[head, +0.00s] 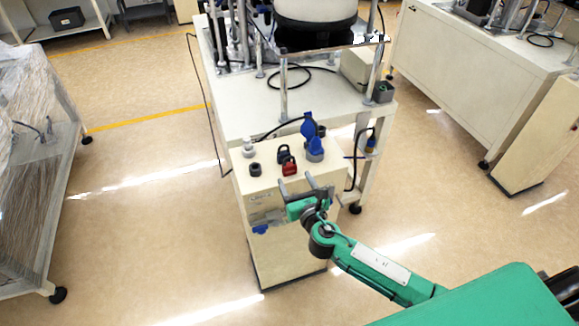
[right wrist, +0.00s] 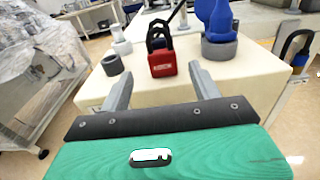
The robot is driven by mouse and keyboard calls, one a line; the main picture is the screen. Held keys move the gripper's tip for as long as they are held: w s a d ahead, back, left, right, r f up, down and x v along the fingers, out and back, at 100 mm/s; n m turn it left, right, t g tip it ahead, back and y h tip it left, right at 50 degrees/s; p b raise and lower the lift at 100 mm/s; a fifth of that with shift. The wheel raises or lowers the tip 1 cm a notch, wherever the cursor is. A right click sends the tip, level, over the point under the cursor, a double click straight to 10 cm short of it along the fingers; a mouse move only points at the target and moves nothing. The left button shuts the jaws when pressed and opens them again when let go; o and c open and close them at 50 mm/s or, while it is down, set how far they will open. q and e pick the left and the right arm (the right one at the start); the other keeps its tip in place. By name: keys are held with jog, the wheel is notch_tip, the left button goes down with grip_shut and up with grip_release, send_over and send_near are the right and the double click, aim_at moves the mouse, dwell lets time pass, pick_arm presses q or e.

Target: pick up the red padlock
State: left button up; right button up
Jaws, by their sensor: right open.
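The red padlock (head: 289,168) stands on top of the cream cabinet, near its middle. In the right wrist view it shows as a red body (right wrist: 162,63) with white lettering and a dark shackle behind and above it. My right gripper (head: 306,186) is at the near edge of the cabinet top. Its two grey fingers (right wrist: 160,80) are spread apart and empty, pointing toward the padlock, which lies beyond the fingertips and between their lines. My left gripper is in neither view.
A machine table (head: 240,112) is behind. Floor is open on both sides.

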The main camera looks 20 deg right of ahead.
aim_at(291, 169)
jog(key=shift+w+r, duration=0.1)
jog(key=shift+w, duration=0.4)
jog(key=w, duration=0.3)
jog(key=shift+w+p, duration=0.3)
jog(key=shift+p, duration=0.05)
jog(key=shift+w+f, duration=0.2)
jog(key=shift+w, duration=0.1)
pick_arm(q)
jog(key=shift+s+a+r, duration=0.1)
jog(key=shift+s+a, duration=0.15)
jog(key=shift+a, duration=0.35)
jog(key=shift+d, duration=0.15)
pick_arm(e)
jog(key=shift+c, duration=0.2)
jog(key=c, duration=1.1)
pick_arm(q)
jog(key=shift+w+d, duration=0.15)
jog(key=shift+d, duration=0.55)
pick_arm(e)
jog(key=shift+c, duration=0.2)
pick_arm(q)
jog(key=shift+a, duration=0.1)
